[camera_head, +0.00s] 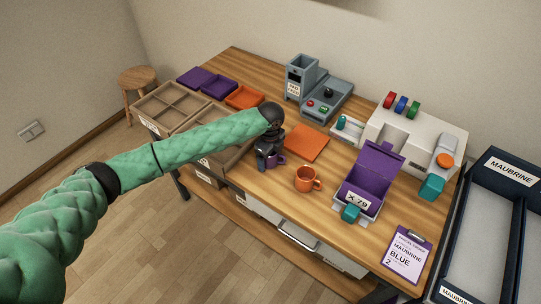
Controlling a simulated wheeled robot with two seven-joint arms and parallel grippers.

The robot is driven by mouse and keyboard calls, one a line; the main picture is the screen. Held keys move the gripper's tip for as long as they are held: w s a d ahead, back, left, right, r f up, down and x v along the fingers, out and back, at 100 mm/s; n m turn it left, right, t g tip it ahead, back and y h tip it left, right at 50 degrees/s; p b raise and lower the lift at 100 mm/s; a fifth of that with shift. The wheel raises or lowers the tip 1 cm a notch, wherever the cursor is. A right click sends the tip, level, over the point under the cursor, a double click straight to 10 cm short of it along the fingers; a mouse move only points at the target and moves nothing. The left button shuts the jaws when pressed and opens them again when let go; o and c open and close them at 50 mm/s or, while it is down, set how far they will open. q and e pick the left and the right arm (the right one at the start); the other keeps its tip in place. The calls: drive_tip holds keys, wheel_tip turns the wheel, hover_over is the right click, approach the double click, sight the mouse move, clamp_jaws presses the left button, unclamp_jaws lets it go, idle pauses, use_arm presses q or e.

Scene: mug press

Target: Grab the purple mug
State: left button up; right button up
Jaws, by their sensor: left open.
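The purple mug (279,159) stands on the wooden table, mostly hidden behind my left gripper. Only part of its side and handle shows. My left gripper (264,164) is at the mug's left side, pointing down, with its jaws open. I cannot tell whether the fingers are around the mug or beside it. An orange mug (307,180) stands upright to the right, its handle toward the right. My right gripper is not in view.
An orange mat (305,142) lies behind the mugs. An open purple box (370,174) stands at the right, near a clipboard (406,254). A grey machine (326,95) and a white machine (412,131) stand at the back. Divided trays (170,108) are at the left.

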use_arm(q)
drive_tip(key=shift+f, duration=0.15)
drive_tip(key=c, duration=0.9)
drive_tip(key=shift+c, duration=1.3)
drive_tip(key=shift+r, duration=0.2)
